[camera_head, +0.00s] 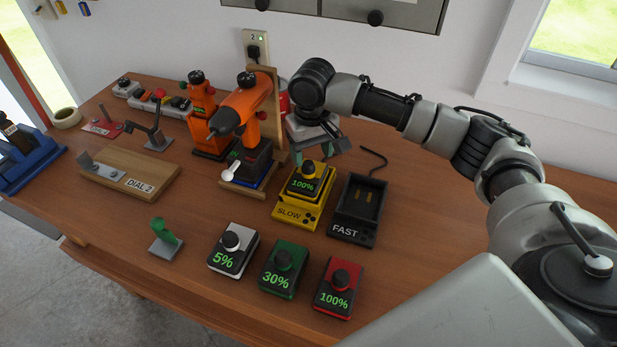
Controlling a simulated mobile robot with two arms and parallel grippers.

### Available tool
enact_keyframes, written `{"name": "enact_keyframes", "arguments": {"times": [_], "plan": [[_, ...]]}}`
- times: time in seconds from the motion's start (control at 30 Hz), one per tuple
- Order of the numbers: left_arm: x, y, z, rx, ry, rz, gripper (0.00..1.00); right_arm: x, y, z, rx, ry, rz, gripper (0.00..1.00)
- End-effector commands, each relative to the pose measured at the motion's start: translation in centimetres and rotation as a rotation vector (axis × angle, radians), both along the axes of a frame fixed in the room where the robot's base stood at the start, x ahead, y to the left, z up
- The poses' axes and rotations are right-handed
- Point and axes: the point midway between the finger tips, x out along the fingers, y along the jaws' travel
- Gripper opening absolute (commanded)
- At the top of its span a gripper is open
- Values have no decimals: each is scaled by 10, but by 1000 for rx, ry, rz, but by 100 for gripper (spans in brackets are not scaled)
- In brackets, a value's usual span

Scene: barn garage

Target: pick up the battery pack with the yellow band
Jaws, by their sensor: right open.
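The battery pack with the yellow band (304,181) sits in the yellow charger (292,214) marked SLOW. It has a black knob on top and its green display reads 100%. My right gripper (318,153) is open and empty, just behind and above this pack, pointing down. Its fingers are partly hidden by its own wrist, and I cannot tell the exact gap to the knob. My left gripper is not in view.
The empty black FAST charger (355,229) stands right of the yellow one. White (233,248), green (283,268) and red (339,288) packs stand in front. An orange drill (245,120) stands upright close on the left. The table's right side is mostly clear.

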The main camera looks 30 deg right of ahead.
Motion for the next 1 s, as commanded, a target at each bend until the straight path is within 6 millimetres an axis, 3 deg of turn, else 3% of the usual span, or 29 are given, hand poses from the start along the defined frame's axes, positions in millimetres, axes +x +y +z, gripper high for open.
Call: {"name": "enact_keyframes", "arguments": {"times": [0.3,0.6,1.0], "plan": [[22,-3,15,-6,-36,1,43,1,7,-43,-2,3,0,63],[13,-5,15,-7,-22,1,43,1,7,-49,0,0,1,63],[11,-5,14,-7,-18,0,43,1,7,-49,-1,0,1,3]]}}
